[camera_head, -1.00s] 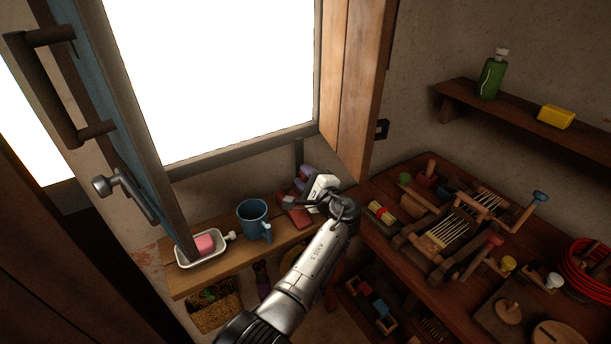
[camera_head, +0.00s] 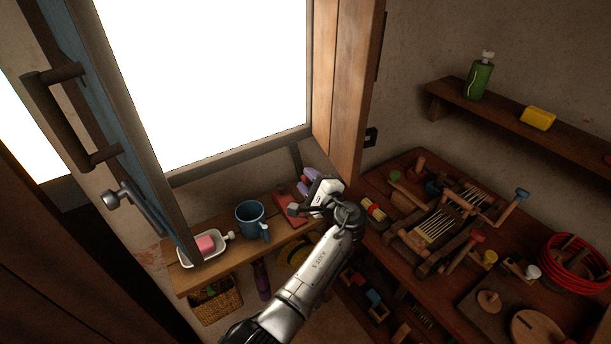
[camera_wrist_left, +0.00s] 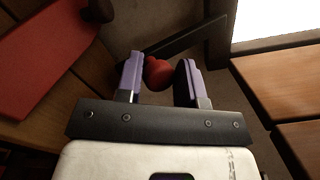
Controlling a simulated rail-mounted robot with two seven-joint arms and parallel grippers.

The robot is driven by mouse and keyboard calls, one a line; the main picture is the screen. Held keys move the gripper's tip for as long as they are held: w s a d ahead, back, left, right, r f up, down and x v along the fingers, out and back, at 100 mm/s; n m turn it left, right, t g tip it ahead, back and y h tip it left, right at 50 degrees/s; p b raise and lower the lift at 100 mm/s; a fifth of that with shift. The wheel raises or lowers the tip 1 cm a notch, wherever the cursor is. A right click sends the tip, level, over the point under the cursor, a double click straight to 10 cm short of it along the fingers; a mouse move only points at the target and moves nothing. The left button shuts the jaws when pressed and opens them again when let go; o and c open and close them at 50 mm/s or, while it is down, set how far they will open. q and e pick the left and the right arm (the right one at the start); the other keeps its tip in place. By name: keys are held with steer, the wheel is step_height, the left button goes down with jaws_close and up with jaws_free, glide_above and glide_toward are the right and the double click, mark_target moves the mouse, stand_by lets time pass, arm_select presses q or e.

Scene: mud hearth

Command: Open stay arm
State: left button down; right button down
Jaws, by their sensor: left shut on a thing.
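The stay arm is a dark bar (camera_head: 296,160) hanging below the lower right corner of the window frame. In the left wrist view, the dark bar (camera_wrist_left: 178,44) runs behind a red knob (camera_wrist_left: 158,72). My left gripper (camera_head: 306,178) is at the bar's lower end, above the shelf. My right gripper is not in view.
The wooden shelf (camera_head: 190,278) below the window holds a blue mug (camera_head: 250,219), a white dish (camera_head: 188,261) with pink soap and a red object (camera_head: 284,203). A crowded workbench (camera_head: 393,236) stands right. The blue window sash (camera_head: 140,150) stands open at left.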

arm_select(q)
steer(key=shift+s+d+r+p, duration=0.15)
steer(key=shift+r+p, duration=0.05)
steer(key=shift+r, duration=0.3)
steer(key=shift+s+d+r+p, duration=0.1)
steer(key=shift+s+r+p, duration=0.05)
steer(key=shift+r, duration=0.3)
steer(key=c, duration=1.1)
jaws_free()
steer(key=o, duration=0.3)
steer(key=shift+w, duration=0.1)
steer(key=shift+f, duration=0.1)
steer(key=shift+a, duration=0.1)
